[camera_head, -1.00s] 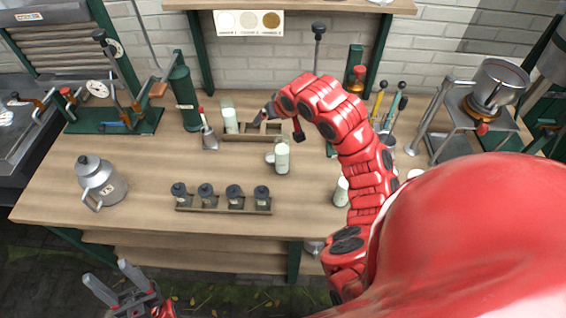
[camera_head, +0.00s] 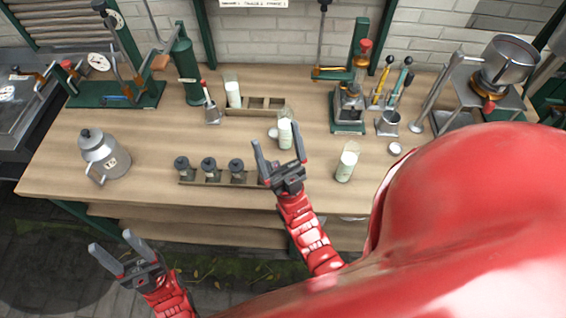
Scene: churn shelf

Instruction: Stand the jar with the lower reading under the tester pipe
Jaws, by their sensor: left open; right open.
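Three glass jars with white contents are in the head view. One jar (camera_head: 233,95) stands at the left end of the wooden rack at the back. Another jar (camera_head: 285,134) stands mid-bench, just beyond my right gripper. A third jar (camera_head: 346,166) stands further right, near the front. Their readings are too small to tell. A green stand with a metal device (camera_head: 348,105) is at the back; I cannot tell whether it holds the tester pipe. My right gripper (camera_head: 278,138) is open and empty over the bench front. My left gripper (camera_head: 115,243) is open and empty, in front of the bench.
A wooden rack (camera_head: 262,111) has several empty slots. A row of dark-topped bottles (camera_head: 209,168) is at the front, its right end partly behind my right gripper. A metal can (camera_head: 103,157) stands left. A green-based device (camera_head: 115,116) is at back left. Bare bench lies centre-left.

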